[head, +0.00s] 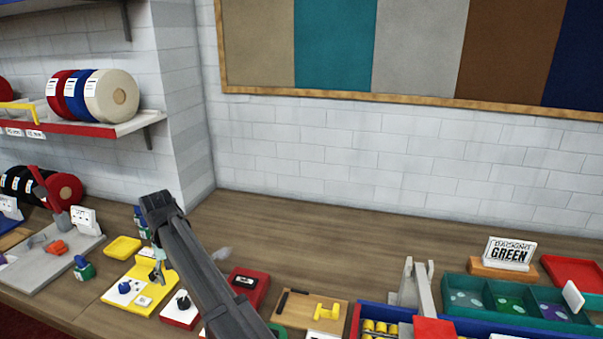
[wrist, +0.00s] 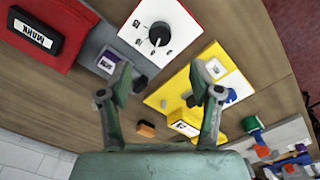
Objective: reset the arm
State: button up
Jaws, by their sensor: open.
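My gripper (wrist: 165,85) is open in the wrist view, its two fingers well apart with nothing held between them. It hangs above the workbench, between a white-and-red box with a black dial (wrist: 158,35) and a yellow device (wrist: 185,100). In the head view, my arm comes up from the bottom edge to the left-centre, over the bench, and hides part of what lies behind it. The yellow device (head: 118,300) shows there just left of the arm.
A red block (wrist: 40,35) lies beside the dial box. A wooden board with a yellow piece (head: 326,312), a green compartment tray (head: 482,290) and a sign (head: 510,254) stand to the right. A shelf (head: 90,127) holds tape rolls at left. The back middle of the bench (head: 330,235) is clear.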

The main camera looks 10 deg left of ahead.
aim_at(183, 301)
notch_tip(183, 301, down, 10)
jog(key=shift+f, duration=0.2)
jog(key=shift+r, duration=0.2)
dwell(0.4)
notch_tip(183, 301, up, 12)
jog(key=f, duration=0.1)
notch_tip(183, 301, down, 11)
jog(key=shift+f, duration=0.1)
jog(key=n+p, duration=0.1)
jog(key=n, duration=0.3)
jog(key=n+p, duration=0.1)
jog(key=n, duration=0.3)
jog(key=shift+n+p, duration=0.35)
jog(key=shift+n, duration=0.05)
jog(key=shift+r+b, duration=0.3)
jog(key=shift+r, duration=0.1)
notch_tip(183, 301, up, 13)
jog(key=b, duration=0.3)
jog(key=shift+r, duration=0.15)
